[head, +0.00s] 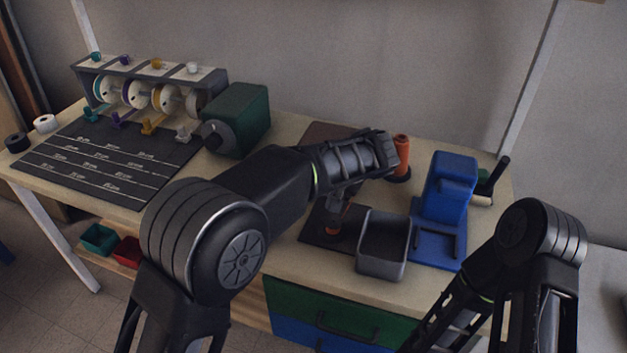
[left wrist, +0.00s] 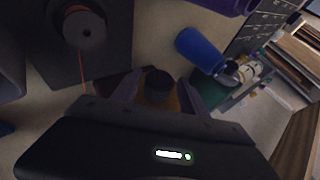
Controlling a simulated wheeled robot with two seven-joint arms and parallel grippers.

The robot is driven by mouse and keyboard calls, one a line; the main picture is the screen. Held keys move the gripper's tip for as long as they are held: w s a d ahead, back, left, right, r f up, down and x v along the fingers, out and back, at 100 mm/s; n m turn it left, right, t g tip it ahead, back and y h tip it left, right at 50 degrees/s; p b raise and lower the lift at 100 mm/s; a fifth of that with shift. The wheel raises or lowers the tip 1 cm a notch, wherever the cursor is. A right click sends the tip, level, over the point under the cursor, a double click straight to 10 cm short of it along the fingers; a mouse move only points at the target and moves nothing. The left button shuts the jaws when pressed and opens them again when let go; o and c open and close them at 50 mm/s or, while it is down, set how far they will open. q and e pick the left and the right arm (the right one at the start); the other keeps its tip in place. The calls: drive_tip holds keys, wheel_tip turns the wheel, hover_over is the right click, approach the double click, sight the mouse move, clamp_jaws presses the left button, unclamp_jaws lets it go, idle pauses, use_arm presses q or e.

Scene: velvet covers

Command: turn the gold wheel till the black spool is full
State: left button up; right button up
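A rack (head: 82,75) at the back left holds a row of pale wheels with coloured rims; the gold one (head: 168,98) is third from the left. A black roll (head: 17,142), perhaps the black spool, lies at the table's left edge beside a white roll (head: 46,123). My left gripper (head: 340,203) points down, far right of the rack. In the left wrist view its fingers (left wrist: 160,92) stand either side of a dark-topped, orange-bodied piece (left wrist: 159,82); whether they grip it is unclear. This piece (head: 334,228) stands on a dark mat. My right gripper is out of view.
A green machine (head: 243,115) stands right of the rack, behind my left arm. An orange spool (head: 401,145), a grey bin (head: 383,266) and a blue stand (head: 440,210) crowd the right side. A black board with white markings (head: 75,180) lies front left.

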use_arm(q)
drive_tip(key=shift+o, duration=0.9)
drive_tip(key=v, duration=0.7)
drive_tip(key=shift+s+d+r+b, duration=0.15)
drive_tip(key=shift+s+r+b, duration=0.05)
drive_tip(key=shift+r+b, duration=0.1)
